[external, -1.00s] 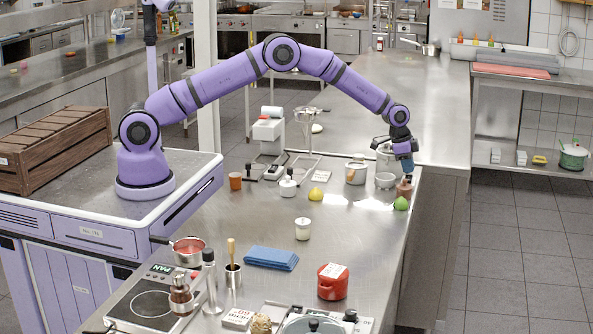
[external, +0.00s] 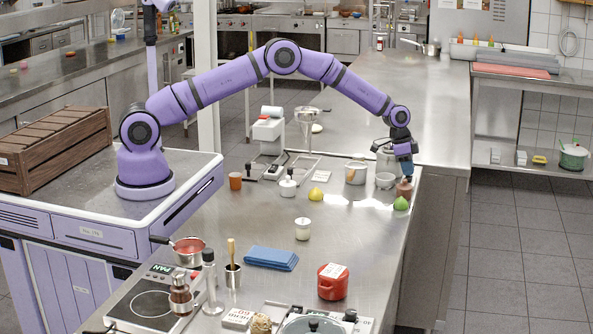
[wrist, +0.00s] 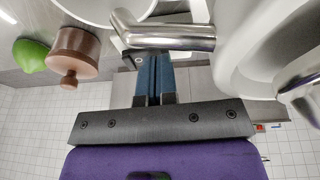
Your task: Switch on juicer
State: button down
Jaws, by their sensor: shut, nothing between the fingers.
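What looks like the juicer is a grey-white rounded machine (external: 384,157) at the far right end of the steel counter, partly behind my gripper. In the wrist view its pale body (wrist: 232,62) fills the upper right, with a chrome spout or lever (wrist: 165,36) beside it. My gripper (external: 405,172) points down just right of the machine. In the wrist view my blue fingers (wrist: 153,72) are shut with nothing between them, and their tips are close to the chrome part. I cannot tell if they touch it. No switch can be made out clearly.
A white bowl (external: 385,181) and a saucepan (external: 356,172) stand to the left. The counter's middle has free room.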

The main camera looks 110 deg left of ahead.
aim_at(407, 177)
jog(key=shift+d+r, duration=0.2)
jog(key=shift+d, duration=0.45)
jog(key=r, duration=0.4)
jog(key=shift+a+r, duration=0.2)
jog(key=shift+a, duration=0.15)
jog(key=a+v, duration=0.1)
jog(key=v, duration=0.8)
jog(key=shift+a+r, duration=0.15)
jog(key=shift+a, duration=0.1)
jog(key=shift+s, duration=0.1)
